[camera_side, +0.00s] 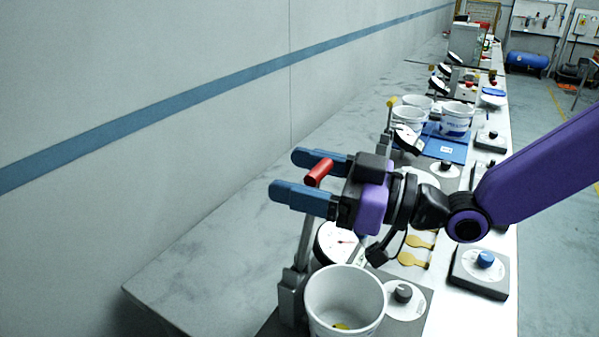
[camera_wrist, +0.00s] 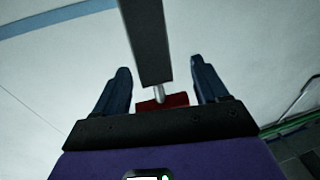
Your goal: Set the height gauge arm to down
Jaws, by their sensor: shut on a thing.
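The height gauge arm (camera_side: 305,235) is a grey bar that rises nearly upright from a grey stand (camera_side: 291,300). A red handle (camera_side: 318,172) sits at its top. In the wrist view, the red handle (camera_wrist: 175,101) lies between the two fingers (camera_wrist: 161,75), joined by a short metal pin to the dark bar (camera_wrist: 146,40).
A white tub (camera_side: 345,296) stands in front of the gauge, beside a dark knob (camera_side: 403,293) on a round white plate. A blue-knob box (camera_side: 484,260) is at the right edge of the bench (camera_side: 215,250). Similar stations with tubs continue behind. The bench's left side is clear.

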